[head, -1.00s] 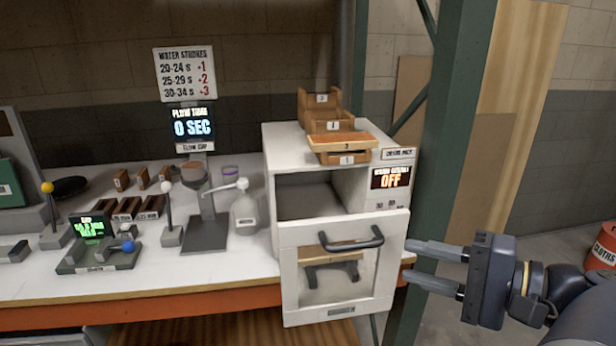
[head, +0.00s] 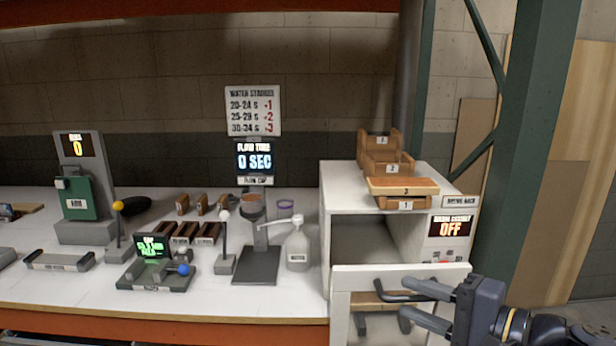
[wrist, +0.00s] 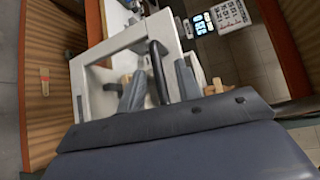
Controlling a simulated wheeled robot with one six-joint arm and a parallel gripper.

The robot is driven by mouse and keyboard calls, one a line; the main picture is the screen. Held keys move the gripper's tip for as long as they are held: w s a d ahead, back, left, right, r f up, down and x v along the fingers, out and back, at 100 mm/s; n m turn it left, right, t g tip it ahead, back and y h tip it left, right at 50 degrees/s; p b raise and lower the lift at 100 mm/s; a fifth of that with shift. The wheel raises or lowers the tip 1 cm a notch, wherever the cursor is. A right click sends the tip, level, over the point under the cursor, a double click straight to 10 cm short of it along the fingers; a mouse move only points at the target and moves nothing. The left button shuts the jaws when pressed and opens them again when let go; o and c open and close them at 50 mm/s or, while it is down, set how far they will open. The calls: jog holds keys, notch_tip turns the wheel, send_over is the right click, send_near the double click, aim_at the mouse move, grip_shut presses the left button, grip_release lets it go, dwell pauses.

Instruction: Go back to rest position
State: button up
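My gripper (head: 404,298) is at the lower right of the head view, in front of the white cabinet door (head: 455,272). Its two fingers are apart, with nothing seen held between them. The door stands open, low in front of the cabinet (head: 335,240), whose inside looks empty. The door's dark bar handle (head: 385,295) is partly hidden by the fingers in the head view. In the wrist view the handle (wrist: 158,72) shows between the two fingers (wrist: 160,88), with gaps on both sides; I cannot tell its depth from them.
Wooden trays (head: 403,187) are stacked on the cabinet. A bottle (head: 298,248), a flow cup stand (head: 256,265), small levers and a scale-like device (head: 155,270) stand on the white bench (head: 90,295). A green post (head: 525,130) rises at the right.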

jog(key=shift+x, duration=0.8)
